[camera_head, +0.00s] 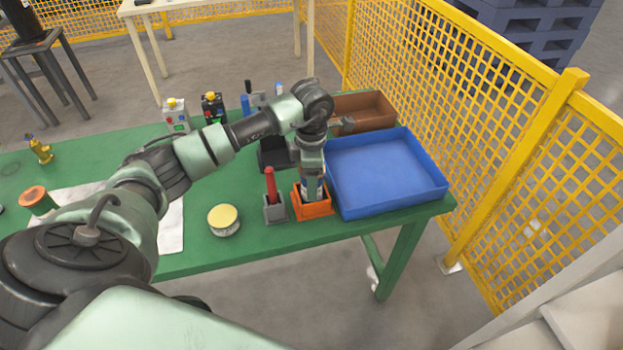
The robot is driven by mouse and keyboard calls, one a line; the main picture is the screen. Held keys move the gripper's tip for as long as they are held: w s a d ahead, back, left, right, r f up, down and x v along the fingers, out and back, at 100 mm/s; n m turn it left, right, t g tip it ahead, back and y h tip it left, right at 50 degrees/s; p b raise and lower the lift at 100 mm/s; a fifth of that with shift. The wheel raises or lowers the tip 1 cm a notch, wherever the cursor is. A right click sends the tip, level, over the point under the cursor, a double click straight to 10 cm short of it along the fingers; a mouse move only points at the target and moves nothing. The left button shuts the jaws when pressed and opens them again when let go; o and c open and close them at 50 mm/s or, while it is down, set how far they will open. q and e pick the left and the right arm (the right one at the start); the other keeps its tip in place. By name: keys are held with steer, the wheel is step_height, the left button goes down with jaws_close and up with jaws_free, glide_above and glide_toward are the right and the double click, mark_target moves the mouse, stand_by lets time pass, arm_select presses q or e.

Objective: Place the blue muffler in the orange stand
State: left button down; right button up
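The orange stand (314,211) is a small square holder near the front edge of the green table, just left of the blue tray. My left gripper (313,190) points straight down over it, its fingertips at or inside the stand's opening. The fingers are small and partly hidden, so I cannot tell whether they are shut or hold anything. I cannot make out the blue muffler for sure; it may be hidden at the gripper. A blue upright piece (246,104) stands behind my arm, but I cannot tell what it is. My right gripper is not in view.
A grey holder with a red-handled item (270,186) stands close left of the orange stand. A blue tray (434,196) and a brown bin (386,110) lie to the right. A yellow-lidded round tin (223,218) is left. Yellow fencing (500,110) runs along the right.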

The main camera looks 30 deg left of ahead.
arm_select(q)
steer(key=shift+f, duration=0.15)
steer(key=shift+c, duration=2.3)
jaws_free()
steer(key=shift+r, duration=0.2)
steer(key=shift+r, duration=0.2)
step_height(320, 180, up, 12)
steer(key=shift+f+b, duration=0.15)
steer(key=shift+b, duration=1.1)
